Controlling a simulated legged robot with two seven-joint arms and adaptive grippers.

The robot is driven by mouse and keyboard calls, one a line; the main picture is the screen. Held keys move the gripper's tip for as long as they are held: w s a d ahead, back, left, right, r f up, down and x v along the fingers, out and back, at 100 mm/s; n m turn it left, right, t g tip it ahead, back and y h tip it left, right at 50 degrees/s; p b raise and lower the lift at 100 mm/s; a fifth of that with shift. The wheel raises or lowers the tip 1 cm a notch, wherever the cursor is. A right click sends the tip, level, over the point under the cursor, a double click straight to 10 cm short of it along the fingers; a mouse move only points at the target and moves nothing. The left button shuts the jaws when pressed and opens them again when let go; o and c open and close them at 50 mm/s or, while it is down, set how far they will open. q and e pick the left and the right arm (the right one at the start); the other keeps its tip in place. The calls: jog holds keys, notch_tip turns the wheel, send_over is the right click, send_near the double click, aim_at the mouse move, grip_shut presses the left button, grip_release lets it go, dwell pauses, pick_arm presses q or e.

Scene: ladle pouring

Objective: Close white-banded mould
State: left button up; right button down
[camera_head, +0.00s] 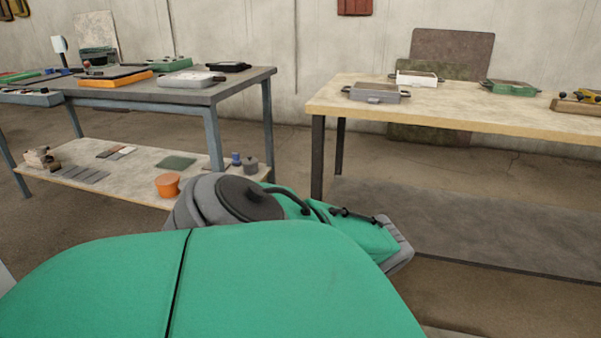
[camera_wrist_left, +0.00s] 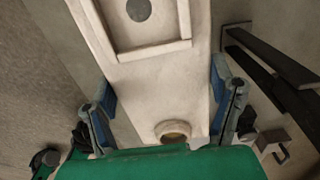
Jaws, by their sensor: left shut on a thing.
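In the left wrist view my left gripper (camera_wrist_left: 162,88) has its blue-padded fingers on both sides of a pale mould piece (camera_wrist_left: 150,75). It is shut on this piece. The piece has a raised rectangular rim, a grey disc inside it and a round hole near my palm. I cannot tell whether it bears a white band, or whether it rests on anything. In the head view a white-edged mould (camera_head: 415,79), a grey mould (camera_head: 376,93) and a green mould (camera_head: 511,87) stand on the right table. My green arm hides my left gripper there. My right gripper is not in view.
The right table (camera_head: 450,112) has a pale top with free room at its front. The left table (camera_head: 235,82) bears several trays. An orange pot (camera_head: 168,185) stands on its lower shelf. Dark bars (camera_wrist_left: 275,75) lie right of the held piece.

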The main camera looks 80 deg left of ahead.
pick_arm(q)
jog(key=o, duration=1.7)
jog(key=shift+o, duration=0.2)
notch_tip(320, 180, up, 7)
jog(key=shift+r, duration=0.2)
jog(key=shift+d, duration=0.1)
jog(key=w+d+r+n, duration=0.1)
jog(key=w+d+r, duration=0.25)
jog(key=d, duration=0.25)
jog(key=w+d+r+n, duration=0.1)
jog(key=w+d+r, duration=0.1)
jog(key=w+d, duration=0.3)
jog(key=d+r+n, duration=0.2)
jog(key=d+r, duration=0.9)
notch_tip(320, 180, up, 18)
jog(key=d+p, duration=0.1)
jog(key=p, duration=1.4)
jog(key=shift+s+r+n+t, duration=0.15)
jog(key=shift+n+t, duration=0.15)
